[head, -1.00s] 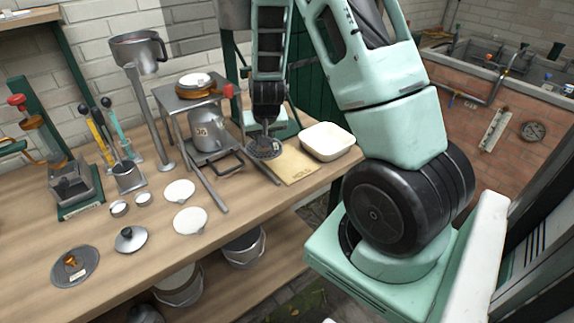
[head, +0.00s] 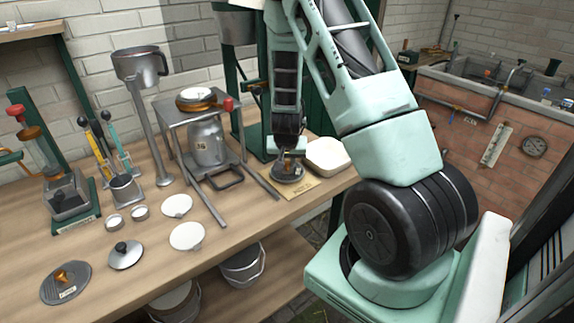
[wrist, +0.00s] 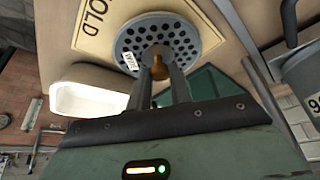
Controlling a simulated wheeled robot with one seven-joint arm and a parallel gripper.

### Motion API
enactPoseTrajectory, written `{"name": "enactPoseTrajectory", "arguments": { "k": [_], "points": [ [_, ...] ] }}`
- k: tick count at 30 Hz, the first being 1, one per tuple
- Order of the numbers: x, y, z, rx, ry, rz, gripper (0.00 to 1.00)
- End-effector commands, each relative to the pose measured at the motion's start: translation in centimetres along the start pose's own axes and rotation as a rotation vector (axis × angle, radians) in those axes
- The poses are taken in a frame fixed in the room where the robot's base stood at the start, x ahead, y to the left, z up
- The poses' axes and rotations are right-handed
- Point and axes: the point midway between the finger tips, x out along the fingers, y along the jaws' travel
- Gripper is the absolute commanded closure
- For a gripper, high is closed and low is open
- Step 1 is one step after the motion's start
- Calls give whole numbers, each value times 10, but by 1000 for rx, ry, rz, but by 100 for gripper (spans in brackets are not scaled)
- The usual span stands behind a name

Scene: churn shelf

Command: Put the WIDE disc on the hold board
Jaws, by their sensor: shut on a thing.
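The WIDE disc (wrist: 183,35) is a grey perforated plate with a brass knob and a white label reading WIDE. My gripper (wrist: 161,66) is shut on its knob. In the head view the WIDE disc (head: 288,174) lies flat over the hold board (head: 300,193), a pale board marked HOLD, with my gripper (head: 290,154) above it. In the wrist view the disc overlaps part of the hold board (wrist: 92,40). I cannot tell whether it touches the board or hangs just above it.
A cream tub (head: 327,155) stands close to the right of the board. A metal stand (head: 197,110) with a can under it is to the left. Another disc with a brass knob (head: 66,283) lies at the front left, near a knobbed lid (head: 125,255).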

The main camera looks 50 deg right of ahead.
Motion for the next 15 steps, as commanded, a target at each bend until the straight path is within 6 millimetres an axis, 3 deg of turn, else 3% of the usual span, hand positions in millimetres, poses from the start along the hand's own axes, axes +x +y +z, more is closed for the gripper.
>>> {"name": "enactPoseTrajectory", "arguments": {
  "k": [3,13,14,15],
  "points": [
    [12,0,6,2,-1,0,100],
    [16,0,7,0,0,-1,100],
    [16,0,7,0,0,-1,77],
    [15,0,7,0,0,-1,65]
  ]
}}
